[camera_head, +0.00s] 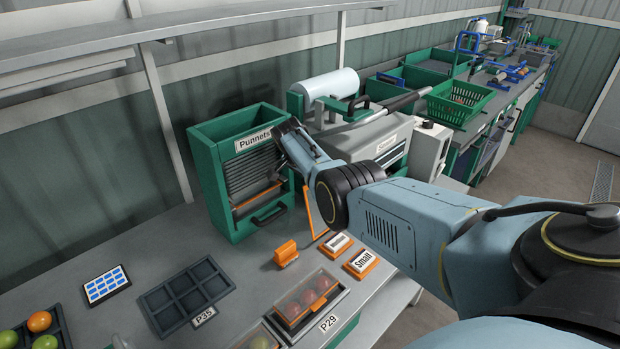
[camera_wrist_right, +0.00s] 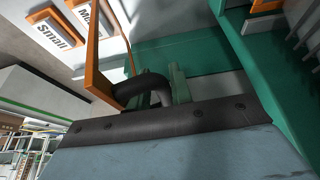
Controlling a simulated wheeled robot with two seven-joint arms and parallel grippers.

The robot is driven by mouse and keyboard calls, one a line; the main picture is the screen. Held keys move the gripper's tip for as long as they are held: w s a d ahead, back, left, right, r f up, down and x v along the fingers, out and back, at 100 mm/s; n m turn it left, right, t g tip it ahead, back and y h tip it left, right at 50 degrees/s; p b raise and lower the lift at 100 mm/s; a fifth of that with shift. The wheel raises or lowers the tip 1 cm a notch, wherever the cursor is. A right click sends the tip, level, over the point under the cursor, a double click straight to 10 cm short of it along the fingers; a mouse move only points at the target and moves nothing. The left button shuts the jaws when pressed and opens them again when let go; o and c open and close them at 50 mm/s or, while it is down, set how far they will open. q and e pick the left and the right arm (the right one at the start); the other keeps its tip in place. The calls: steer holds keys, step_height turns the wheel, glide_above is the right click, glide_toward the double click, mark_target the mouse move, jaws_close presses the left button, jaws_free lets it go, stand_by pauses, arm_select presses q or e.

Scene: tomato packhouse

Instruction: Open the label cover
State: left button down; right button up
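An orange-edged panel (camera_head: 316,212), which seems to be the label cover, stands steeply tilted beside the green punnet dispenser. In the right wrist view its orange frame (camera_wrist_right: 98,50) runs down to a black curved handle (camera_wrist_right: 152,82). My right gripper (camera_wrist_right: 166,92) is at this handle, its fingers just behind or around the bar. Whether they press on it I cannot tell. In the head view my right wrist covers much of the cover, and the fingertips are hidden.
The green "Punnets" dispenser (camera_head: 218,195) stands close to my right wrist. On the bench are "Small" label blocks (camera_head: 361,264), an orange object (camera_head: 286,253), an empty compartment tray (camera_head: 187,292), a tablet (camera_head: 106,284) and a filled punnet (camera_head: 307,297). A grey machine (camera_head: 372,135) stands behind.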

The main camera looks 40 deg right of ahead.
steer(key=p+v, duration=0.2)
steer(key=v, duration=0.3)
steer(key=shift+r, duration=0.35)
steer(key=v, duration=0.7)
steer(key=shift+a+r, duration=0.2)
steer(key=shift+r, duration=0.15)
